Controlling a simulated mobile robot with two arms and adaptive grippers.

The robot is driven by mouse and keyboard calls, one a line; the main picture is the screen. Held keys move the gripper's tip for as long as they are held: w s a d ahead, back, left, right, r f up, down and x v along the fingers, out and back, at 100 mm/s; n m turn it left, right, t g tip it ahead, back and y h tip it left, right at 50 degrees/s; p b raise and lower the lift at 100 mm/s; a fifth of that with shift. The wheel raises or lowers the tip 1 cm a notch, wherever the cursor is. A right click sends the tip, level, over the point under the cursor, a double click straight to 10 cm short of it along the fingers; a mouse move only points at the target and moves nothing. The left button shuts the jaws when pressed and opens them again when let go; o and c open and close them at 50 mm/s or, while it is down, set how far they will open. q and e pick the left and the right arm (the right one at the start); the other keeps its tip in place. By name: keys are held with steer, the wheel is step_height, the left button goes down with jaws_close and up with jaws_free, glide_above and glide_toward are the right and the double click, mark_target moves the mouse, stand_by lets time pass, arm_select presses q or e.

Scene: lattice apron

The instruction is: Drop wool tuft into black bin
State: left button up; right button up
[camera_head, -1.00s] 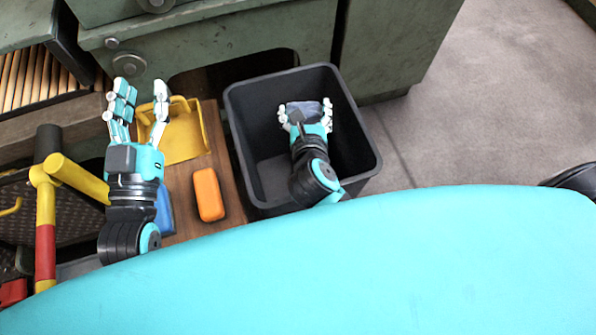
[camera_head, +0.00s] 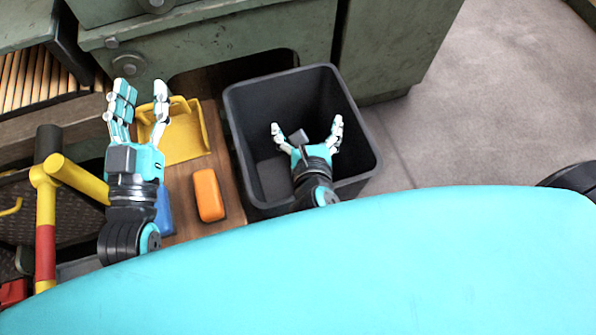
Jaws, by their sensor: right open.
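The black bin (camera_head: 357,178) stands open in the middle of the view. My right gripper (camera_head: 307,126) is over the bin's opening with its fingers spread wide and nothing visible held between them. I cannot make out the wool tuft now; the hand covers part of the bin's inside. A small grey piece shows at the palm, and I cannot tell whether it belongs to the hand. My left gripper (camera_head: 142,100) is open and empty, left of the bin, in front of a yellow holder.
The yellow holder (camera_head: 185,146), an orange block (camera_head: 208,195) and a blue item (camera_head: 164,212) are on a wooden board (camera_head: 228,185) left of the bin. A yellow and red rail (camera_head: 45,215) stands far left. Green machinery (camera_head: 395,45) is behind the bin.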

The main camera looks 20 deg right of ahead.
steer(key=v, duration=0.6)
steer(key=shift+f, duration=0.1)
stand_by(0.3)
